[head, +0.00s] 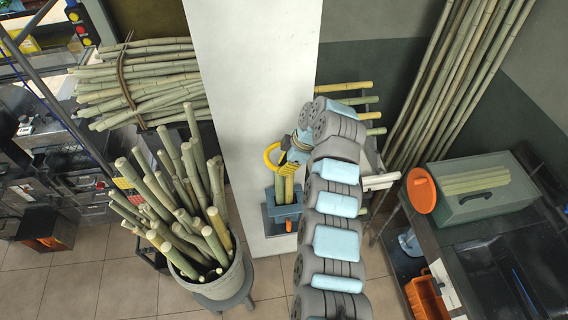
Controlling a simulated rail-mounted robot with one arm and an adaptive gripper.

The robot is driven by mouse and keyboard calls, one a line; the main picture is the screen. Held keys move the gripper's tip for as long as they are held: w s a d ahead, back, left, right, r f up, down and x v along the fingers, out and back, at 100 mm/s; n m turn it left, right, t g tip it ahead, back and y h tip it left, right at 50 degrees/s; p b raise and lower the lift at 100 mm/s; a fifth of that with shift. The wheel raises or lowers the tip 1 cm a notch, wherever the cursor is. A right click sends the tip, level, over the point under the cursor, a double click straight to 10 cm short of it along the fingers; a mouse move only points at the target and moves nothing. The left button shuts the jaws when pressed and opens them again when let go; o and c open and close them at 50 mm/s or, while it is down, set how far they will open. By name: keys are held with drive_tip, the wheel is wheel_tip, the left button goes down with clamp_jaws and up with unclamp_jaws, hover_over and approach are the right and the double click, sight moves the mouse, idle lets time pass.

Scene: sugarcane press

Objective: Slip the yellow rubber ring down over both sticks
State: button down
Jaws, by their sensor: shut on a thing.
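The yellow rubber ring (268,156) is at the centre, to the left of my gripper (284,146). My gripper is shut on the ring, though the fingertips are small and partly hidden by my arm. Two short yellowish sticks (285,190) stand upright, close together, in a blue holder (284,211) just below the gripper. The ring is at about the height of the stick tops and looks tilted. I cannot tell whether it is around either stick, because the gripper covers the tops.
A white pillar (240,60) stands behind the holder. A pot (212,280) full of cane stands at the left on a stool. A rack with canes (343,87) is behind my arm. A green box (470,205) and an orange disc (421,190) are at the right.

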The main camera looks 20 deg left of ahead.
wheel_tip(320, 180, down, 9)
drive_tip(key=b, duration=0.4)
idle(1.1)
drive_tip(key=shift+b, duration=0.35)
idle(0.3)
drive_tip(key=shift+r+b, duration=0.1)
drive_tip(key=shift+b, duration=0.25)
idle(0.4)
drive_tip(key=c, duration=1.2)
unclamp_jaws()
drive_tip(key=shift+o, duration=0.2)
drive_tip(key=o, duration=0.5)
drive_tip(key=shift+c, duration=0.2)
